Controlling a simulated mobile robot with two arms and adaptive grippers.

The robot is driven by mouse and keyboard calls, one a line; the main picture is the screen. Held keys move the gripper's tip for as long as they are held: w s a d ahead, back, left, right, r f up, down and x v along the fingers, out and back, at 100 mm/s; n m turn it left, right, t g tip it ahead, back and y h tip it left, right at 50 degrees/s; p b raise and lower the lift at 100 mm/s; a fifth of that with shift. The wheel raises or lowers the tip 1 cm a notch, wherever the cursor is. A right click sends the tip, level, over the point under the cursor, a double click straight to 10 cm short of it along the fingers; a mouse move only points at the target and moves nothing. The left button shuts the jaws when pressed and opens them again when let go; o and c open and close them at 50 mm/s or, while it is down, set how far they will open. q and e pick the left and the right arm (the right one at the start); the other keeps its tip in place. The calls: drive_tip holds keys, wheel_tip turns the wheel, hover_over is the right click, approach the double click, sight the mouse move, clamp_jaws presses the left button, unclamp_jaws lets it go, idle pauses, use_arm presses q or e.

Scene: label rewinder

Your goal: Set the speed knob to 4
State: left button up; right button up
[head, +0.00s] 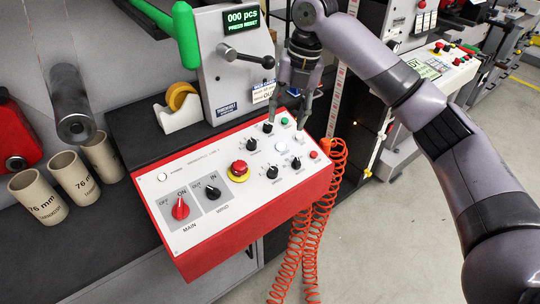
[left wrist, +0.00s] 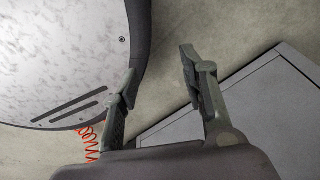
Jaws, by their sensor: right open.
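The red control box (head: 250,222) has a white sloping panel with several small black knobs, among them one at the far edge (head: 268,127), one in the middle (head: 252,144) and one near the front right (head: 296,163). Their labels are too small to read, so I cannot tell which is the speed knob or its setting. My right gripper (head: 287,124) is open and points down over the panel's far right end, its fingers close to the far-edge knob; contact cannot be told. My left gripper (left wrist: 160,62) is open and empty in the left wrist view, away from the panel.
A red emergency button (head: 239,169), MAIN switch (head: 180,209) and WIND switch (head: 213,191) share the panel. A green-lit counter (head: 241,17) with a lever stands behind. Orange coiled hose (head: 322,190) hangs at the right. Cardboard cores (head: 38,197) stand left.

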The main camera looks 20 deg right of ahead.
wheel_tip(320, 180, down, 2)
drive_tip(key=s, duration=0.2)
approach(274, 169)
drive_tip(key=f, duration=0.2)
drive_tip(key=a+f+p, duration=0.1)
drive_tip(key=f, duration=0.2)
drive_tip(key=shift+f, duration=0.1)
drive_tip(key=shift+w+a+f, duration=0.15)
drive_tip(key=shift+a+f, duration=0.05)
drive_tip(key=shift+f, duration=1.3)
drive_tip(key=shift+a+f, duration=0.1)
drive_tip(key=shift+f, duration=0.1)
drive_tip(key=c, duration=0.6)
use_arm(q)
drive_tip(key=shift+g, duration=0.4)
drive_tip(key=shift+s+a+r, duration=0.1)
drive_tip(key=shift+s+r, duration=0.1)
drive_tip(key=shift+s, duration=1.05)
drive_tip(key=shift+s+r, duration=0.2)
drive_tip(key=shift+s, duration=1)
use_arm(e)
clamp_jaws()
